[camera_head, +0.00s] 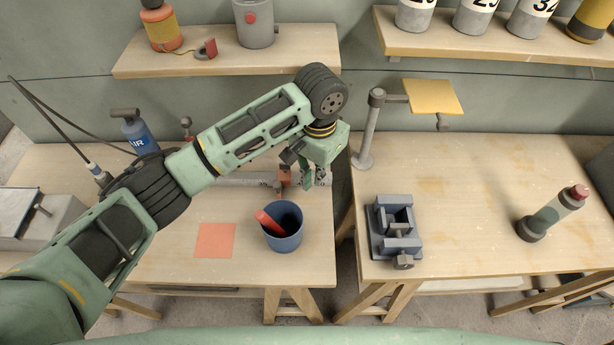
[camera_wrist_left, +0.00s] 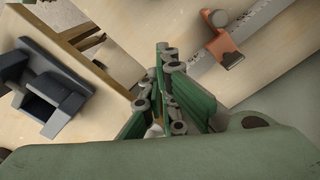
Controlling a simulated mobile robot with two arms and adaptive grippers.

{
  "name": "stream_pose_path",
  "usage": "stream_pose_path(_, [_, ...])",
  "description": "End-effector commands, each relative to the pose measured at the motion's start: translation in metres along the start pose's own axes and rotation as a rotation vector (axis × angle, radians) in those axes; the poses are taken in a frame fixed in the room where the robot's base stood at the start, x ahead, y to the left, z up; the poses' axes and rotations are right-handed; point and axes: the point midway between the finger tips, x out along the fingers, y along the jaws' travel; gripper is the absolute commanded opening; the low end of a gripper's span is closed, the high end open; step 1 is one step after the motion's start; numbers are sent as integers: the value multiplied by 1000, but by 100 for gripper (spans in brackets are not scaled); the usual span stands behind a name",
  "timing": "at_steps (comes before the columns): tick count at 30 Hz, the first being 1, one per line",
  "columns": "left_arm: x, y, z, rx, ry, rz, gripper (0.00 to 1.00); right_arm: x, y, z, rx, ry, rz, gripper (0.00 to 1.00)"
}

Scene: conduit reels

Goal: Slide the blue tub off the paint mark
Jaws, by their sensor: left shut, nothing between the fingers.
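The blue tub (camera_head: 284,240) stands upright on the left table, near its front right corner, with a red object (camera_head: 268,223) leaning inside it. The paint mark (camera_head: 215,240), an orange-red square, lies flat on the table to the left of the tub. Bare wood shows between the two, so the tub is clear of the mark. My left gripper (camera_head: 314,180) is above the table's right edge, behind the tub and apart from it. It is shut and empty, and its fingers also show in the left wrist view (camera_wrist_left: 170,90). My right gripper is not in view.
A clamp bar with an orange jaw (camera_head: 285,178) lies behind the tub. A gap separates the left table (camera_head: 170,265) from the right table (camera_head: 480,235). A grey vise (camera_head: 393,230) and a post with a yellow plate (camera_head: 432,96) stand on the right table.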

Motion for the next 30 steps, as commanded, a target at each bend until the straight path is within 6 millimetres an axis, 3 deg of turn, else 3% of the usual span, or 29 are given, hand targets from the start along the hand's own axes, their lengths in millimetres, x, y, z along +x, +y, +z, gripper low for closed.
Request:
stream_pose_path(6, [44, -1, 2, -3, -6, -1, 0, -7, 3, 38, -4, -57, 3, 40])
stream_pose_path(12, [88, -1, 2, -3, -5, -1, 0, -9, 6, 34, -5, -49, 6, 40])
stream_pose_path(20, [85, -2, 33, -1, -1, -2, 0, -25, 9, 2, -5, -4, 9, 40])
stream_pose_path(30, [87, -1, 41, -1, -1, -1, 0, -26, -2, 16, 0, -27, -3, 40])
